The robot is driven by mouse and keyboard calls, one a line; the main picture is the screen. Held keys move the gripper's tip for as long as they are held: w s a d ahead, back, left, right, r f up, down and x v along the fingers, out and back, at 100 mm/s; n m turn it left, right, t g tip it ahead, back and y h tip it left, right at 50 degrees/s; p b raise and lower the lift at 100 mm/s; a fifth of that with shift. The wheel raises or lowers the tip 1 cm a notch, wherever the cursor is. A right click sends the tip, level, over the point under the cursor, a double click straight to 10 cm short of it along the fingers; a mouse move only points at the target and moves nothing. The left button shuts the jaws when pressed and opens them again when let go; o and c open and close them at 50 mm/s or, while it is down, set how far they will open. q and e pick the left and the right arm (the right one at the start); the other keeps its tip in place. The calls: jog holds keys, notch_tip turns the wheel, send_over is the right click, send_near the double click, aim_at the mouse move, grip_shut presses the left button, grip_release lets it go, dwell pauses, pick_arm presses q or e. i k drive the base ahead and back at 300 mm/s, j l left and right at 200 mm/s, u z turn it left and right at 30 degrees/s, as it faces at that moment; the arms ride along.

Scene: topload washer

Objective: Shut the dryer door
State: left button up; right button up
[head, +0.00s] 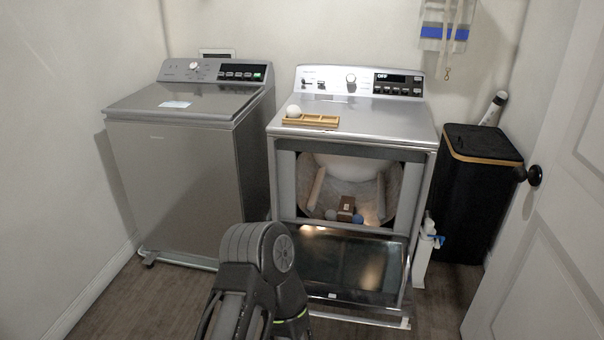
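The dryer (370,135) is the right-hand silver machine, with its front opening uncovered and its drum (345,180) visible inside. The dryer door (350,268) is open. It is swung down from the lower edge of the opening and tilts out toward me, with its dark inner side facing up. One of my dark arms (255,275) rises from the bottom, left of centre, and covers the door's left end. Neither gripper's fingers show in the head view.
A brown box (346,207) and small balls sit in the drum. A wooden tray (312,121) and white ball (293,111) rest on the dryer top. The washer (180,180) stands left, a black hamper (478,190) right. A white room door (560,230) stands at far right.

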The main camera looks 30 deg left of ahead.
aim_at(357, 271)
jog(key=u, duration=0.7)
jog(key=i+l+u, duration=0.55)
jog(key=i+l, duration=0.15)
jog(key=i, duration=0.05)
